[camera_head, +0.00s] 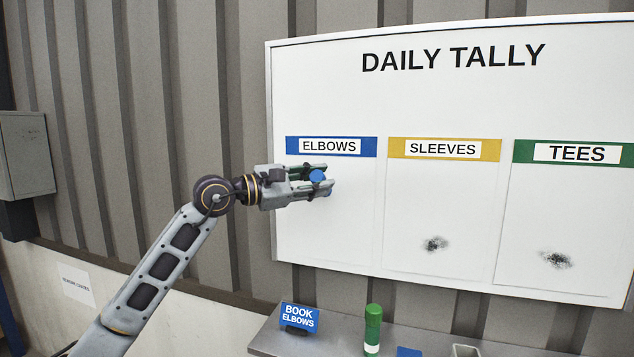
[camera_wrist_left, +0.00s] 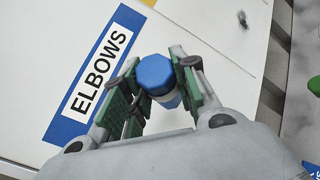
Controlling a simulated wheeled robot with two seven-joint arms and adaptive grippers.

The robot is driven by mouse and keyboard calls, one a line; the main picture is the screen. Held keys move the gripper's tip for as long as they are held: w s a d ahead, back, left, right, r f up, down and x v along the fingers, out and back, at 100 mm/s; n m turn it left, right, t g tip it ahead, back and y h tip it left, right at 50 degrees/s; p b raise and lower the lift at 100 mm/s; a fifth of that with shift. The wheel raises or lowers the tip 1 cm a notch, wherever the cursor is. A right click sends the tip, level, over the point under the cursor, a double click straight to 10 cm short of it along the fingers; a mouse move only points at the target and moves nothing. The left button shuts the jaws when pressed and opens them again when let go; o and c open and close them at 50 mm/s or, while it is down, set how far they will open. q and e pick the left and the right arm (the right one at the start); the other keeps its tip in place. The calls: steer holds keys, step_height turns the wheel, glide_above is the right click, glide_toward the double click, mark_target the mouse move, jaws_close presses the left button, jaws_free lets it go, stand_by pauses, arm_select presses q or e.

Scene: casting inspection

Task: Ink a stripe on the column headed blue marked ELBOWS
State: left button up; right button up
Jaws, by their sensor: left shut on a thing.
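The white DAILY TALLY board (camera_head: 340,85) hangs on the wall. Its ELBOWS column (camera_head: 345,225) has a blue header (camera_head: 329,146), and its visible white area shows no marks. My left gripper (camera_head: 326,180) is in front of this column, just below the header. It is shut on a blue marker (camera_head: 317,176), which also shows between the green finger pads in the left wrist view (camera_wrist_left: 155,75). The marker's far end is hidden, so I cannot tell whether it touches the board. My right gripper is out of view.
The SLEEVES column (camera_head: 440,205) and TEES column (camera_head: 565,205) each carry a dark smudge low down. Below, a grey ledge (camera_head: 270,340) holds a blue BOOK ELBOWS sign (camera_head: 299,317) and a green marker (camera_head: 373,330). A grey wall box (camera_head: 27,155) is at far left.

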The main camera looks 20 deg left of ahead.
arm_select(q)
steer(key=shift+r, duration=0.1)
steer(key=shift+f+b, duration=0.4)
steer(key=shift+f, duration=0.1)
steer(key=shift+f+b, duration=0.85)
steer(key=shift+f, duration=0.15)
steer(key=shift+w+r+p, duration=0.1)
steer(key=shift+r+p, duration=0.75)
steer(key=shift+r, duration=0.65)
